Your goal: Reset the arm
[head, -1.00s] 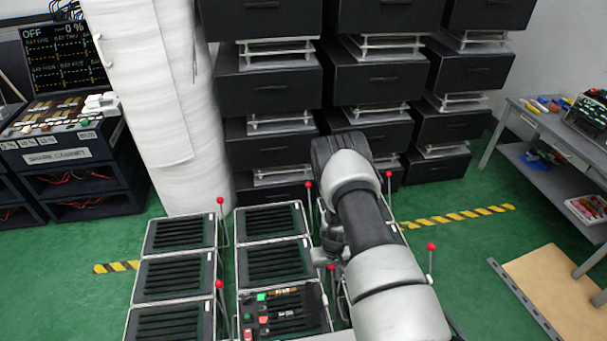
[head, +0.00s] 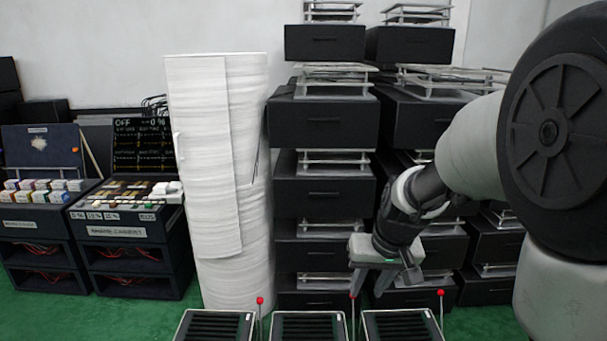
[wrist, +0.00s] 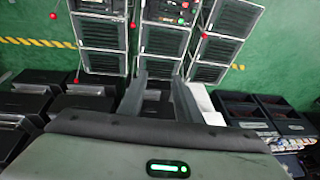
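My gripper (head: 378,284) hangs above the row of slatted black bays, in front of the stacked black drawers. In the wrist view its two fingers (wrist: 158,84) are spread apart with nothing between them. In the head view, red-knobbed levers stand beside the bays: one at the left (head: 260,301), one at the middle partly behind my gripper (head: 352,296), and one at the right (head: 440,293). The wrist view looks down on the bays (wrist: 160,40) and on several red knobs (wrist: 132,25). My arm is bent, its large joint filling the right of the head view.
A tall white wrapped column (head: 220,180) stands left of the black drawer stacks (head: 325,185). Two control cabinets stand farther left, one with a dark screen reading OFF and 0 % (head: 144,145). Green floor (head: 60,315) is clear at the front left.

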